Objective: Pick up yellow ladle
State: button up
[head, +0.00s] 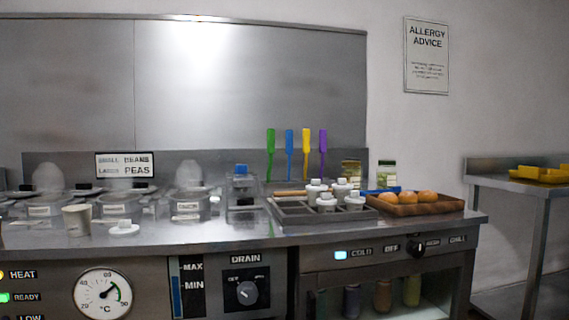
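The yellow ladle (306,148) is one of several coloured utensils upright at the back of the steel counter in the head view. Its flat yellow handle points up. Its lower end is hidden behind the containers in front. A blue one (289,148) is just left of it, a purple one (323,147) just right, and a green one (270,150) farther left. My gripper is not in view.
A grey compartment tray (305,216) with white-capped jars (327,203) stands in front of the utensils. A brown tray (443,205) with round orange-brown items is to its right. Lidded pots (187,205) and a cup (77,219) stand left. A side table (510,183) is at right.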

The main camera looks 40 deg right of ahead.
aim_at(307, 133)
jog(key=z, duration=0.05)
jog(key=i, duration=0.25)
jog(key=z, duration=1.35)
jog(key=i, duration=0.5)
jog(key=u, duration=0.05)
jog(key=k, duration=0.4)
jog(key=z, duration=0.35)
jog(key=i, duration=0.3)
jog(key=u, duration=2.2)
